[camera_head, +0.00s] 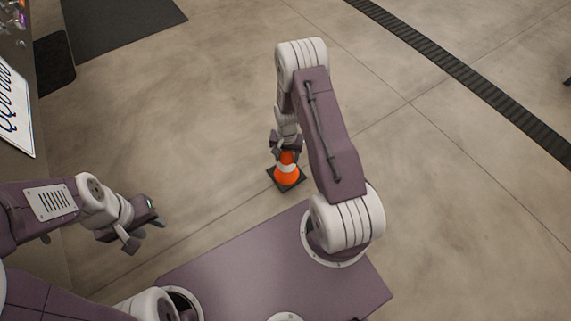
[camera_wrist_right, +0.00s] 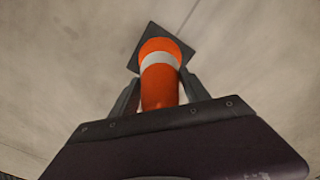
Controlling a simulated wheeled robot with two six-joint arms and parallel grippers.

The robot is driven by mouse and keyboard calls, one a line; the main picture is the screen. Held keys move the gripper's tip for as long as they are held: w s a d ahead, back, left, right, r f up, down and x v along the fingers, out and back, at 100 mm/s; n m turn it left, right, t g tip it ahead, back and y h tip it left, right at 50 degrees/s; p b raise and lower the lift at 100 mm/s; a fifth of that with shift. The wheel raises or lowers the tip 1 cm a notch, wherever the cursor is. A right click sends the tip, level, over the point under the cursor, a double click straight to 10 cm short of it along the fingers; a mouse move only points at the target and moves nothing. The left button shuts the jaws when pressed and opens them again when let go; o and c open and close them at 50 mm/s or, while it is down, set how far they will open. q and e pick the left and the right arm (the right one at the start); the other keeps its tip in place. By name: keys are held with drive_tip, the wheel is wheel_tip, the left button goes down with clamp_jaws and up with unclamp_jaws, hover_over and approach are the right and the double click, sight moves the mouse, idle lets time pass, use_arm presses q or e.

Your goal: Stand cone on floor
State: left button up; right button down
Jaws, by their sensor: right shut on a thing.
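An orange cone (camera_head: 287,177) with a white band and a dark square base is just beyond my base in the head view. It looks about upright, with its base down. I cannot tell whether the base touches the floor (camera_head: 215,120). My right gripper (camera_head: 286,149) is shut on the upper part of the cone, hiding its tip. In the right wrist view the cone (camera_wrist_right: 160,70) lies between the two fingers (camera_wrist_right: 158,95), its base farthest away. My left gripper (camera_head: 146,234) is open and empty at the left, away from the cone.
A dark drain strip (camera_head: 470,80) crosses the floor at the upper right. Dark mats (camera_head: 115,22) lie at the upper left. A bench edge with a white board (camera_head: 14,110) stands at the far left. The floor around the cone is clear.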

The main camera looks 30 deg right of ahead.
sight(286, 174)
drive_tip(key=shift+w+f, duration=0.3)
drive_tip(key=shift+w, duration=0.25)
wheel_tip(286, 174, down, 4)
drive_tip(key=b, duration=0.4)
drive_tip(key=shift+f, duration=0.2)
drive_tip(key=shift+r, duration=0.25)
drive_tip(key=shift+f, duration=0.15)
drive_tip(key=c, duration=0.5)
unclamp_jaws()
